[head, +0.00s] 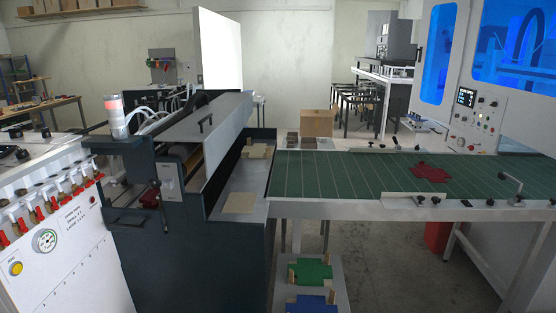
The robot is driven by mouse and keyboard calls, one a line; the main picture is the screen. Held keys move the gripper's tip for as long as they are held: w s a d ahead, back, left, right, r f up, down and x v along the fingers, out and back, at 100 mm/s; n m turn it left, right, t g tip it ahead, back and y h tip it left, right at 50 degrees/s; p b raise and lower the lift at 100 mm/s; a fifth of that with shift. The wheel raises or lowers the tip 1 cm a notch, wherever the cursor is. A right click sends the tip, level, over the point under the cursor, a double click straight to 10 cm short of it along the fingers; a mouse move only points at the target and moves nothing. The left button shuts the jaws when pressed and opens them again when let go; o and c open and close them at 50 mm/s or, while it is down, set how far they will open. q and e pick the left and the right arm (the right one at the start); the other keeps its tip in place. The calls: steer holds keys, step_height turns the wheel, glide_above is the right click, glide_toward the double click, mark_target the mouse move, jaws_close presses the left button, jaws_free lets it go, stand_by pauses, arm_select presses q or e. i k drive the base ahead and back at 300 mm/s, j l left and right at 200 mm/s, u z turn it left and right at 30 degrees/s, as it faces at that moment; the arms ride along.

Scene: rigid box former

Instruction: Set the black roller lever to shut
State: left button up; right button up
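A dark lever (161,205) stands on the front of the dark grey roller machine (238,240), left of a pale switch panel (168,178). It looks black with a reddish part near its middle. It is small in the view, and I cannot tell which of its positions it is in. The rollers themselves are mostly hidden by the machine's housing and its raised grey cover (215,130). Neither of my grippers is in view.
A white valve panel (60,265) with red handles and a gauge stands at the left. A green-topped conveyor table (345,172) with a dark red cut sheet (430,173) extends right. A low shelf (338,268) holds green and blue pieces. Some floor (400,265) is clear.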

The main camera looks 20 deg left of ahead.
mark_target(152, 182)
steer(key=u, duration=1.4)
